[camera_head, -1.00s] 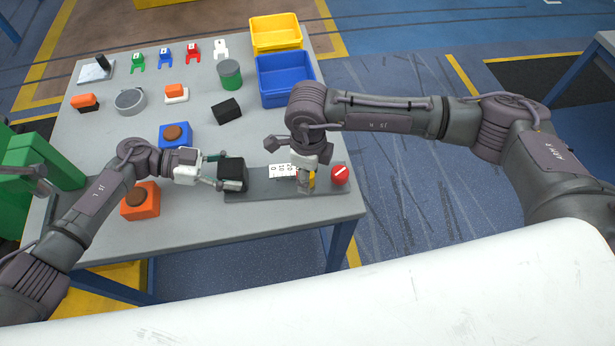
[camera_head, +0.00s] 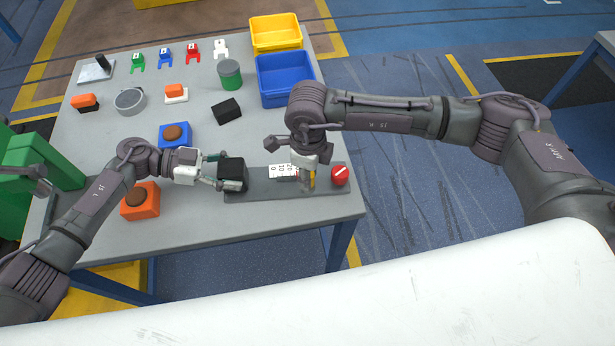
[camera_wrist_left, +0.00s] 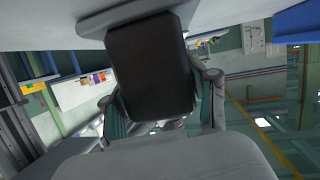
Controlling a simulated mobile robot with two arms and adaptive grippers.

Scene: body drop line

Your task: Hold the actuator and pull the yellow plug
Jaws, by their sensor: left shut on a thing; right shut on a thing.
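The actuator is a black block (camera_head: 233,172) at the left end of a grey base plate (camera_head: 262,187). My left gripper (camera_head: 226,180) is shut on the black block from the left. In the left wrist view the black block (camera_wrist_left: 150,62) fills the space between the fingers. The yellow plug (camera_head: 312,181) shows as a small yellow piece toward the right of the plate. My right gripper (camera_head: 309,180) comes down over it and is shut on it. The gripper hides most of the plug, so I cannot tell how deep it sits.
A red round knob (camera_head: 340,175) stands close right of my right gripper. A white marked scale (camera_head: 281,170) lies between the grippers. Orange (camera_head: 142,208) and blue (camera_head: 175,134) button boxes stand near my left arm. A blue bin (camera_head: 286,80) stands behind.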

